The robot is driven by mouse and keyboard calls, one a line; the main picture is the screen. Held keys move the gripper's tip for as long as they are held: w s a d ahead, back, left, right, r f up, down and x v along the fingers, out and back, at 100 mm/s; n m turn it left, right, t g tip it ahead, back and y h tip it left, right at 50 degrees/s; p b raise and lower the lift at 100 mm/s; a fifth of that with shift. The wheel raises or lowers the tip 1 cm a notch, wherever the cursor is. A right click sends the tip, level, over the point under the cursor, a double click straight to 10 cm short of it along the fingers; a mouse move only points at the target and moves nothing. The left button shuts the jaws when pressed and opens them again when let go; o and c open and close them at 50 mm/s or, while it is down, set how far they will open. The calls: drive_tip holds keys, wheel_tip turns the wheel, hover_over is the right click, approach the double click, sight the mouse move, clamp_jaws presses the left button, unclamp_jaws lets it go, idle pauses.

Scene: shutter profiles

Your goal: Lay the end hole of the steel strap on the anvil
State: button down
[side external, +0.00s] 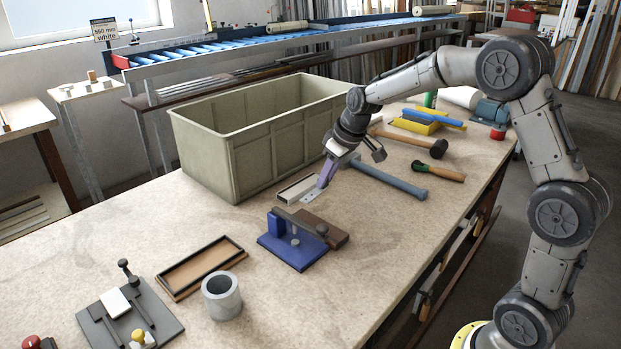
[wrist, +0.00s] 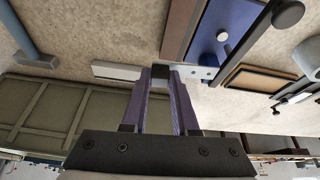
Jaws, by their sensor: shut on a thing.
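My gripper (side external: 323,186) is shut on the steel strap (side external: 311,197), a short pale strip with small holes, low over the bench. In the wrist view my fingertips (wrist: 161,76) hold it, and the strap's free end (wrist: 201,73) sticks out to the right. The blue press fixture (side external: 276,252) stands nearer the side camera, apart from the strap. On its blue plate is the anvil, a small light round stud (side external: 295,243), also in the wrist view (wrist: 222,37).
A pale profile piece (side external: 296,188) lies behind the strap, close to the large green crate (side external: 233,160). A shallow tray (side external: 200,267) and grey cup (side external: 221,296) stand at the front left.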

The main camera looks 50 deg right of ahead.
drive_tip(key=shift+m, duration=0.5)
drive_tip(key=d, duration=0.2)
drive_tip(key=s+d, duration=0.1)
drive_tip(key=d, duration=0.1)
drive_tip(key=shift+s+f, duration=0.1)
drive_tip(key=shift+f, duration=0.1)
drive_tip(key=shift+f, duration=4.1)
drive_tip(key=shift+a, duration=4.2)
drive_tip(key=shift+f, duration=0.35)
drive_tip(key=c, duration=0.6)
unclamp_jaws()
